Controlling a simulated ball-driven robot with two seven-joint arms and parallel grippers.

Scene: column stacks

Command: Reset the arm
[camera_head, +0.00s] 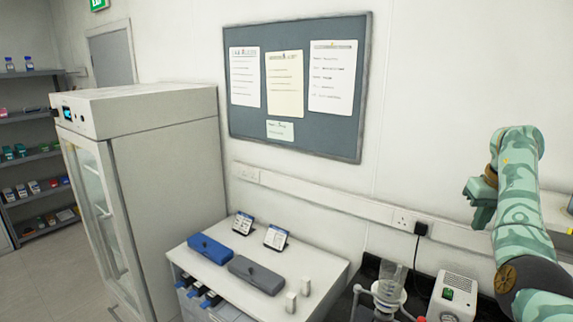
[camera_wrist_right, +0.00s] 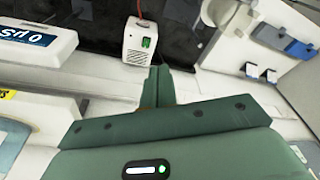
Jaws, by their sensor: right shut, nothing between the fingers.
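My right arm (camera_head: 522,200) is raised at the right side of the head view, with a green patterned shell and its forearm bent up. My right gripper (camera_head: 481,217) hangs at its upper end, in front of the white wall and above the dark bench. In the right wrist view its two green fingers (camera_wrist_right: 158,88) are together, with nothing between them. My left gripper is not in either view.
A white boxy device (camera_head: 452,297) and glassware (camera_head: 388,291) stand on the dark bench below the arm. A white cabinet (camera_head: 318,268) carries a blue case (camera_head: 211,247) and a grey case (camera_head: 256,274). A tall fridge (camera_head: 165,170) stands left. The air around the gripper looks clear.

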